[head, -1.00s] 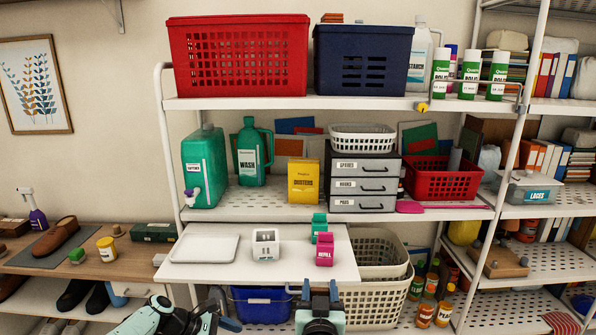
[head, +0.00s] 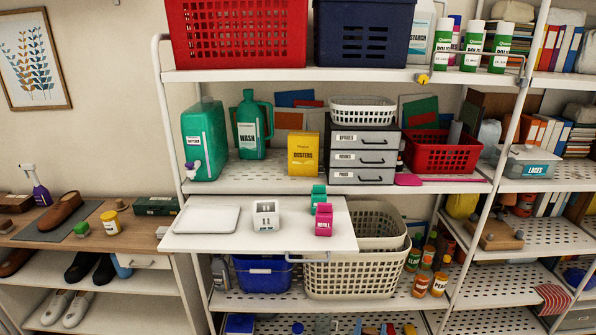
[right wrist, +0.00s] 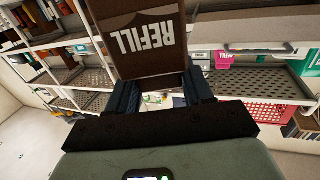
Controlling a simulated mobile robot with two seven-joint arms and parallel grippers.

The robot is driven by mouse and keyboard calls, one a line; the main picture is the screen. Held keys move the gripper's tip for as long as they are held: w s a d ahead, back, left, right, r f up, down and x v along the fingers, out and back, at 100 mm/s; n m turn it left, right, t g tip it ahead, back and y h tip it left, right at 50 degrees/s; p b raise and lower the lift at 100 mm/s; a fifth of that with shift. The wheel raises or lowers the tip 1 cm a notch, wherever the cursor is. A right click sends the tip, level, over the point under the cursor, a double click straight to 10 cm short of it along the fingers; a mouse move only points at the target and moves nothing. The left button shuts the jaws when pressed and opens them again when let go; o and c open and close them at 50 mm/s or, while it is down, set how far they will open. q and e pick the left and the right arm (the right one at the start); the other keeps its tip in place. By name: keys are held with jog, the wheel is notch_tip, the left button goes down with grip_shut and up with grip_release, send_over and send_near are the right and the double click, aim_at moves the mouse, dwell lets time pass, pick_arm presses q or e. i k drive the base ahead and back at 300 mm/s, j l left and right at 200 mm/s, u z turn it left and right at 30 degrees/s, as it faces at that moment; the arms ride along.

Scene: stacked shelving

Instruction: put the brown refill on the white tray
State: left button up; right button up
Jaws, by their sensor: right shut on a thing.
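In the right wrist view my right gripper (right wrist: 158,82) is shut on the brown refill (right wrist: 145,42), a brown box with a white label reading REFILL, upside down in this picture. The refill does not show in the head view. The white tray (head: 205,220) lies flat and empty at the left of a white pull-out board in the head view. Neither gripper shows in the head view, so the distance from the held refill to the tray is unclear.
The white board (head: 285,243) also carries a small white holder (head: 266,215), a magenta refill (head: 324,220) and a green refill (head: 318,196). A perforated shelf (head: 236,180) with a green jug (head: 204,142) and a yellow box (head: 303,154) overhangs behind. Bare board lies in front.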

aim_at(209, 219)
jog(key=i+j, duration=0.1)
jog(key=j, duration=1.25)
